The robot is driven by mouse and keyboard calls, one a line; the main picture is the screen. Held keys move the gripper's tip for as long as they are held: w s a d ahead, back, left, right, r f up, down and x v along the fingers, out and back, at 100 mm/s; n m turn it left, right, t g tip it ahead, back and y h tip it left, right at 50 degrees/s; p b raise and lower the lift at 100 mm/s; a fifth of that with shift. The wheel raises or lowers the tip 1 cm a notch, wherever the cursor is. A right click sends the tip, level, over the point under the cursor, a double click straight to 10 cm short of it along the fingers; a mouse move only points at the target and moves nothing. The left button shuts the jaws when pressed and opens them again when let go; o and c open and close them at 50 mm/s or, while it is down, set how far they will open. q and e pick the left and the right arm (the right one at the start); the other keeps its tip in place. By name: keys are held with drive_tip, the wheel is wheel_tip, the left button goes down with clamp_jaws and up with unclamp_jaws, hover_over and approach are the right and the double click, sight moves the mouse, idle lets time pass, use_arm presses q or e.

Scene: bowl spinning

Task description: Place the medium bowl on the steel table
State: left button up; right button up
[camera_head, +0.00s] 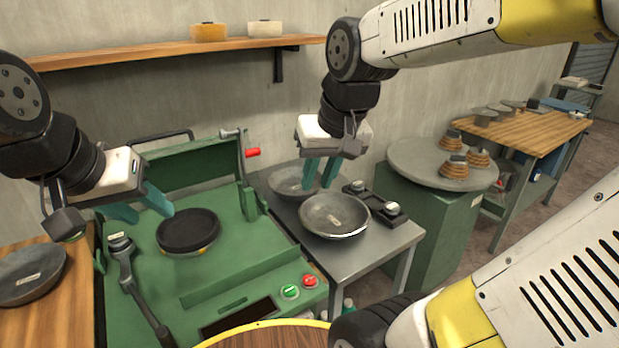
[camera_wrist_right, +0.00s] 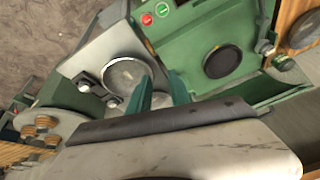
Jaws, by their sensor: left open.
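A grey metal bowl with a label (camera_head: 352,222) sits upright at the front of the steel table (camera_head: 388,249); it also shows in the right wrist view (camera_wrist_right: 125,72). A second grey bowl (camera_head: 283,181) sits behind it, and a dark bowl (camera_head: 20,285) is on the wooden surface at far left. I cannot read which label marks the medium one. My right gripper (camera_head: 318,185) is over the steel table beside the front bowl, its teal fingers apart with nothing between them. My left gripper (camera_head: 148,206) is open and empty above the green machine's left side.
The green machine (camera_head: 250,285) carries a black round disc (camera_head: 188,230) and a lever. A black fixture (camera_head: 386,207) stands on the steel table's right side. A round grey turntable (camera_head: 420,168) with several wooden stacked pieces is at the right. A wooden workbench (camera_head: 530,126) stands beyond.

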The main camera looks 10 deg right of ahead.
drive_tip(key=shift+t+y, duration=0.4)
drive_tip(key=shift+t, duration=0.5)
drive_tip(key=shift+s+a+r, duration=0.1)
drive_tip(key=shift+s+r, duration=0.15)
drive_tip(key=shift+s, duration=0.9)
drive_tip(key=shift+s+r, duration=0.25)
drive_tip(key=shift+s, duration=0.85)
